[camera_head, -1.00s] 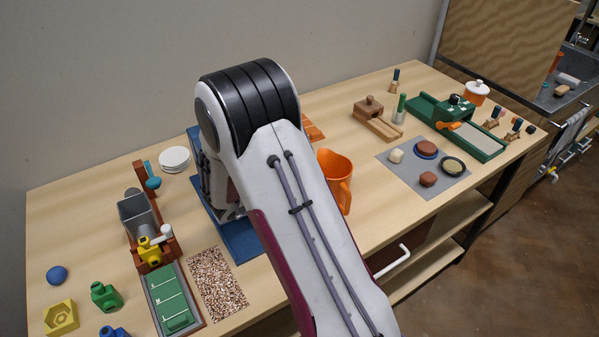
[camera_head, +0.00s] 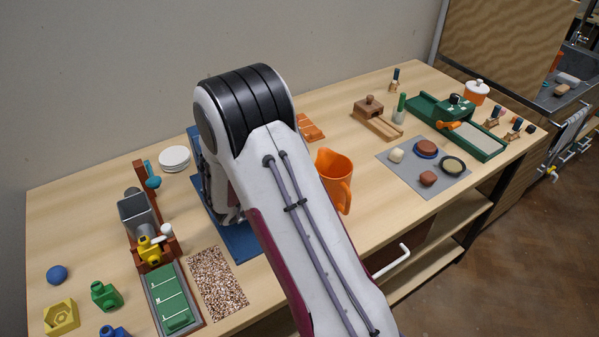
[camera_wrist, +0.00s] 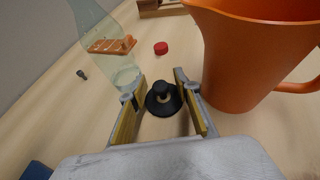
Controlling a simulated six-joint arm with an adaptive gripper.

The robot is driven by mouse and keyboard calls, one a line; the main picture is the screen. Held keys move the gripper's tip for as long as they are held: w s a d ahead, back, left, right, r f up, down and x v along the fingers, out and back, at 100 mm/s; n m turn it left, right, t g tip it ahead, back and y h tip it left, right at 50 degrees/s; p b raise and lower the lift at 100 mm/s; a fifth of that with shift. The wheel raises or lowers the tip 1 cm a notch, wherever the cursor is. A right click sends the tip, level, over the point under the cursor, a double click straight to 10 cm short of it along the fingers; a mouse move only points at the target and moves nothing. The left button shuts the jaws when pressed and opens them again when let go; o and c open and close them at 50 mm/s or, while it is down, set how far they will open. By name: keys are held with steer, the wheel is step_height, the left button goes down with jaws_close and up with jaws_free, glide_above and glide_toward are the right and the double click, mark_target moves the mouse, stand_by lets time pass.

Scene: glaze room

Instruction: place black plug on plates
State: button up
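The black plug (camera_wrist: 163,98), a round disc with a raised knob, stands on the wooden table in the wrist view. My gripper (camera_wrist: 157,92) is open, with one finger on each side of the plug. I cannot tell whether either finger touches it. In the head view my arm hides both the gripper and the plug. The plates (camera_head: 174,157) are a small white round stack at the back left of the table in the head view.
An orange jug (camera_wrist: 247,50) stands close right of my gripper; it also shows in the head view (camera_head: 335,178). A clear bottle (camera_wrist: 108,48) is close on the left. A red cap (camera_wrist: 161,48) lies beyond the plug. A blue mat (camera_head: 241,244) lies beneath my arm.

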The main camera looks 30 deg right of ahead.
steer(key=shift+r, duration=0.1)
steer(key=shift+a+r, duration=0.1)
steer(key=shift+v, duration=5.9)
steer(key=shift+s, duration=0.1)
steer(key=o, duration=0.5)
